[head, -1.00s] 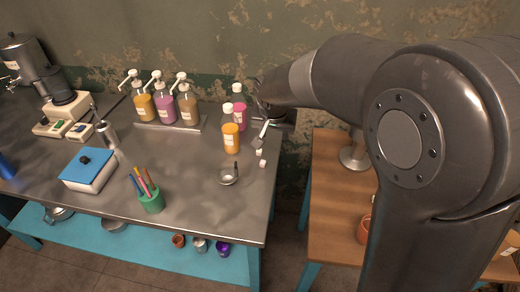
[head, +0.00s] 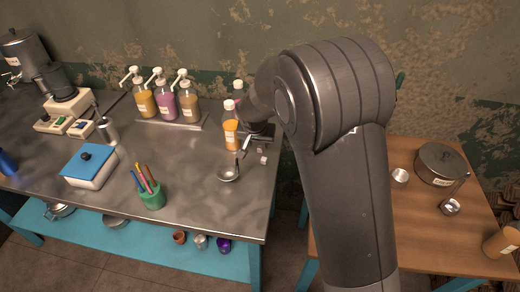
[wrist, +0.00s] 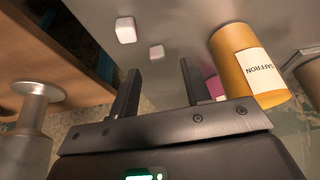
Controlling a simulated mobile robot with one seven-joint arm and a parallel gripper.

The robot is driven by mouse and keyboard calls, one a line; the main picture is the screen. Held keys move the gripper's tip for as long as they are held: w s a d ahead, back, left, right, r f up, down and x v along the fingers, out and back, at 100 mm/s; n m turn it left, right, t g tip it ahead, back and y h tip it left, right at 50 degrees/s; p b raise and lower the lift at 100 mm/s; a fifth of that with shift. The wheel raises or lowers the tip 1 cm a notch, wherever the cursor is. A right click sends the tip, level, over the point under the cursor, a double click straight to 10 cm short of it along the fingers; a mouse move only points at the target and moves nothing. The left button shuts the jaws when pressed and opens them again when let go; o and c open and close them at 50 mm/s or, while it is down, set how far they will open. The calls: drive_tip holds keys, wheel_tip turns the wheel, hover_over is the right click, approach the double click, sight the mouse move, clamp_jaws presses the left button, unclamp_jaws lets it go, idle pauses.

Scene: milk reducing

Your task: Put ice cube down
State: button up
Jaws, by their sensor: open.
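Two small pale ice cubes show in the wrist view, one nearer the top (wrist: 125,30) and one just beyond my fingertips (wrist: 156,52). Both rest on the metal table and are apart from each other. In the head view the cubes, one (head: 264,160) and the other (head: 259,150), lie near the table's right edge. My gripper (wrist: 160,72) is open, with nothing between its fingers. In the head view my gripper (head: 246,141) is partly hidden by my arm, close to the cubes and the orange bottle.
The orange saffron bottle (wrist: 250,65) stands close to my right finger; it also shows in the head view (head: 231,135). A ladle-like strainer (head: 228,174) lies in front. Pump bottles (head: 165,105) stand at the back. A wooden table (head: 430,225) with a pot (head: 440,163) is right.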

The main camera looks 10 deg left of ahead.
sight(260, 147)
drive_tip(key=shift+x, duration=1.8)
drive_tip(key=shift+w+d, duration=0.1)
drive_tip(key=shift+c, duration=0.4)
clamp_jaws()
